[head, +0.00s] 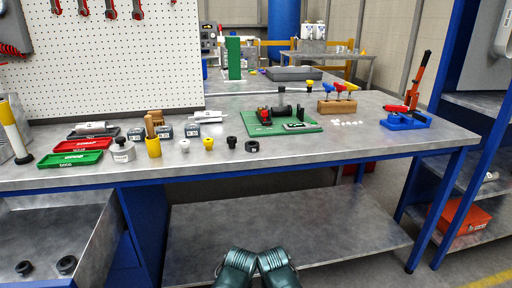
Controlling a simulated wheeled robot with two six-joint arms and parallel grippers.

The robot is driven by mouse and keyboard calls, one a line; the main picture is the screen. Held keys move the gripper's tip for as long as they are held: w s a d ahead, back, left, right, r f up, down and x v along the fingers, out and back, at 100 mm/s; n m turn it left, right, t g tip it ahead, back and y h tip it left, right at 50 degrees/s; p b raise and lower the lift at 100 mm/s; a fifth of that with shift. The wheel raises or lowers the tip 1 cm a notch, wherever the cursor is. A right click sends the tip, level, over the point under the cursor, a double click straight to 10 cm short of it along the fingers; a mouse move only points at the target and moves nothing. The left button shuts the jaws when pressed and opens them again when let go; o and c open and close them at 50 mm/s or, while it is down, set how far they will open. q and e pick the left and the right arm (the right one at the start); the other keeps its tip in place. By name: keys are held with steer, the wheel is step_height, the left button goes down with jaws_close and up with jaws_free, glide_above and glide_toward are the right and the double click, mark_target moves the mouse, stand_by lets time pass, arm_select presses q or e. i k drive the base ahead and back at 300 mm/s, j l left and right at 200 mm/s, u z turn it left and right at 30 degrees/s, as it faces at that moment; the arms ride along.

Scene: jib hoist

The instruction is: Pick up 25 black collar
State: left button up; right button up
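A short black ring with a pale mark on its face (252,146) stands on the workbench near its front edge; it looks like a collar, but its number is too small to read. A black knob-like piece (231,142) stands just left of it. Two more black collar-like rings lie at the lower left, one on the left (24,268) and one on the right (66,264). Two teal parts of my arms show at the bottom middle, below the bench front and well apart from the rings. No gripper fingers show.
A yellow piece (208,143) and a white piece (184,145) stand left of the black knob. A green board (283,128) with parts lies behind to the right. Red (72,146) and green (77,158) trays lie left. The front right of the workbench (390,148) is clear.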

mark_target(251, 146)
steer(key=l, duration=0.65)
steer(key=i+l, duration=0.1)
steer(key=l, duration=0.55)
steer(key=i+l+z, duration=0.1)
steer(key=l, duration=0.55)
